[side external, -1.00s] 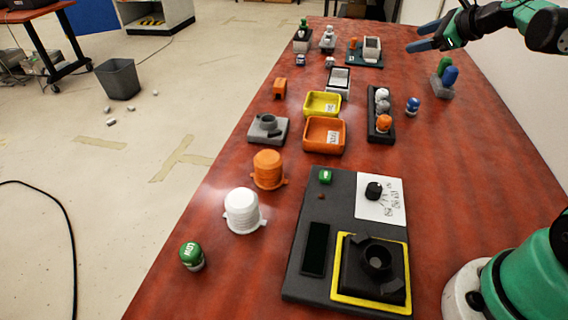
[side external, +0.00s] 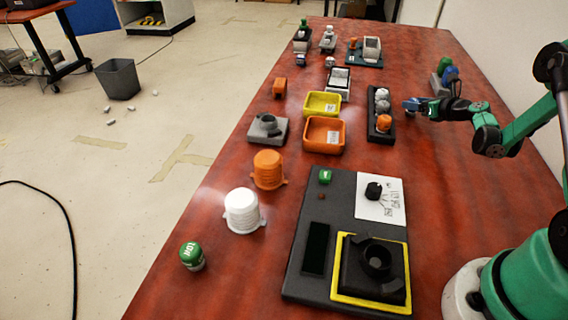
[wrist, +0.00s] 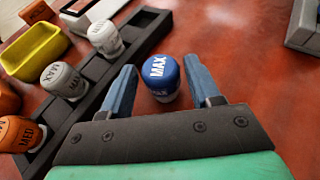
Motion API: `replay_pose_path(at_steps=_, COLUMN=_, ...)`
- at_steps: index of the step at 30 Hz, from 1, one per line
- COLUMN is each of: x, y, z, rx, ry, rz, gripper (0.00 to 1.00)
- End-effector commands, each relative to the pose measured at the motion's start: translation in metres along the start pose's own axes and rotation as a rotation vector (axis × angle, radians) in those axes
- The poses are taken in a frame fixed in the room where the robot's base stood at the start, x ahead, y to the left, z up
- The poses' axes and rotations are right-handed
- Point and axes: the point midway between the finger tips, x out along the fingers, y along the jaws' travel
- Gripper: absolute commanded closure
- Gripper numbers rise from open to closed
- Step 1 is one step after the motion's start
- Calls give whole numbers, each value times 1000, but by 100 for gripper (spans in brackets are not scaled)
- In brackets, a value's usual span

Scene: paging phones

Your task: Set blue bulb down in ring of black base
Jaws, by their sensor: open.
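The blue bulb (wrist: 158,77), with a white MAX label and a pale lower part, stands upright on the red table. In the wrist view it sits between the two blue fingers of my open gripper (wrist: 160,70), with gaps on both sides. In the side view my gripper (side external: 409,104) is low over the table and mostly hides the bulb. The black base (side external: 358,283) lies inside a yellow border on the dark panel at the near end of the table. Its raised ring (side external: 376,259) faces up and looks empty.
A black rack (side external: 380,137) with white, grey and orange bulbs stands just left of my gripper. Yellow (side external: 322,103) and orange (side external: 323,134) trays lie beyond it. A grey block (side external: 440,85) with blue and green pieces is behind the gripper.

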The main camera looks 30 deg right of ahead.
Motion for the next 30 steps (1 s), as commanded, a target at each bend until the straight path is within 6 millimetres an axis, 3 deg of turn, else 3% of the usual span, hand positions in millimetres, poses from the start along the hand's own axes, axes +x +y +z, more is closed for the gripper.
replay_pose_path(at_steps=6, x=25, y=0, z=0, rx=-2, ry=0, rz=1, gripper=44)
replay_pose_path(at_steps=15, x=28, y=0, z=1, rx=-1, ry=0, rz=-1, gripper=44)
replay_pose_path(at_steps=21, x=28, y=0, z=1, rx=-1, ry=0, rz=0, gripper=100)
replay_pose_path(at_steps=30, x=27, y=0, z=1, rx=-1, ry=0, rz=0, gripper=100)
